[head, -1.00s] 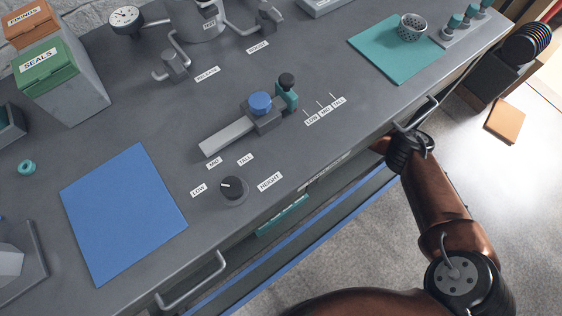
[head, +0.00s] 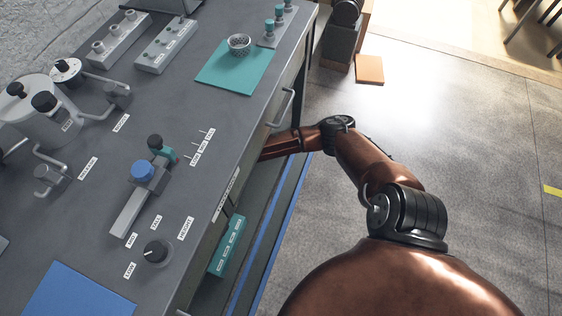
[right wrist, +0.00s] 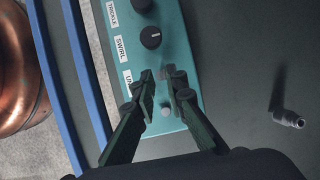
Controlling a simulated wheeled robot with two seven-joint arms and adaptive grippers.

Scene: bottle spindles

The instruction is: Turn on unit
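A teal control panel (head: 228,247) shows below the table's front edge in the head view. In the right wrist view the panel (right wrist: 185,28) carries labels reading TRICKLE, SWIRL and a partly hidden one starting UN (right wrist: 128,82). A black knob (right wrist: 151,37) sits beside the SWIRL label. My right gripper (right wrist: 163,76) is over the panel near the UN label, its fingertips apart. A small grey part (right wrist: 165,108) shows between the fingers; I cannot tell whether they touch it. In the head view my right arm reaches beneath the tabletop, hiding the gripper. My left gripper is out of view.
The grey table (head: 190,120) has a slider with a blue knob (head: 142,170), a HEIGHT dial (head: 156,252), a teal mat (head: 235,70) and a blue mat (head: 75,290). A handle (head: 283,107) sticks out from its front. Open floor lies to the right.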

